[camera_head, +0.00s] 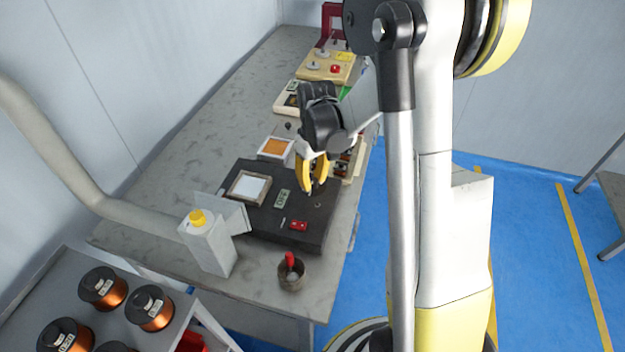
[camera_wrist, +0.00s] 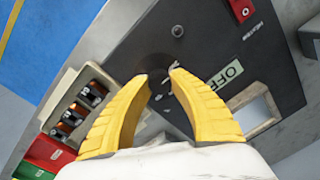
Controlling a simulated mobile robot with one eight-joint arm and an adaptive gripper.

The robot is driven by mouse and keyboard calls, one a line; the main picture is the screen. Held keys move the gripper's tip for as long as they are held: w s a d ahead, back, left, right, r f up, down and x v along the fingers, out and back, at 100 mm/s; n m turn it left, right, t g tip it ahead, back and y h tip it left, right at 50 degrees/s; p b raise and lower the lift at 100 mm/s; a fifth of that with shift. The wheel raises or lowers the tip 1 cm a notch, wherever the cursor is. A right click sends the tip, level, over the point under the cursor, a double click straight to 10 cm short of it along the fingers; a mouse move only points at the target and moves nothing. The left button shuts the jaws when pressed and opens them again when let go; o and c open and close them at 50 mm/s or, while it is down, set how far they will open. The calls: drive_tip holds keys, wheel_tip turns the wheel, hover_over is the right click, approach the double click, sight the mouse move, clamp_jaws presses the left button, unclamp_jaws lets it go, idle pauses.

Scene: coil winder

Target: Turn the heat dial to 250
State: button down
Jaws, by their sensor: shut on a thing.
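The heat dial (camera_wrist: 158,82) is a dark round knob on a black control box (camera_head: 260,222), which also shows in the wrist view (camera_wrist: 205,35). My gripper (camera_head: 313,188) reaches down over the far right part of the box. In the wrist view, its yellow fingers (camera_wrist: 159,74) close around the dial, one on each side. In the head view the fingers hide the dial. Small white marks show by the dial, but I cannot read its setting. A display (camera_wrist: 226,73) beside it reads OFF; it also shows in the head view (camera_head: 282,198).
The box carries a red switch (camera_head: 298,225) and a white-framed window (camera_head: 248,187). A tray of small parts (camera_wrist: 82,110) lies close beside the fingers.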

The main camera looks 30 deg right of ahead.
sight(314, 179)
drive_tip(key=c, duration=1.1)
unclamp_jaws()
drive_tip(key=shift+c, duration=0.2)
drive_tip(key=shift+r, duration=0.1)
wheel_tip(314, 179, up, 12)
drive_tip(key=shift+d, duration=0.25)
drive_tip(key=shift+w, duration=0.1)
drive_tip(key=s+a+r+m+t, duration=0.1)
drive_tip(key=s+a+r+t, duration=0.2)
drive_tip(key=s+a, duration=0.2)
drive_tip(key=s+a+r+m+t, duration=0.1)
drive_tip(key=s+a+t, duration=0.3)
drive_tip(key=s, duration=0.6)
drive_tip(key=shift+s+a+r+h, duration=0.15)
drive_tip(key=shift+a+r+h, duration=0.15)
drive_tip(key=shift+a+r, duration=0.6)
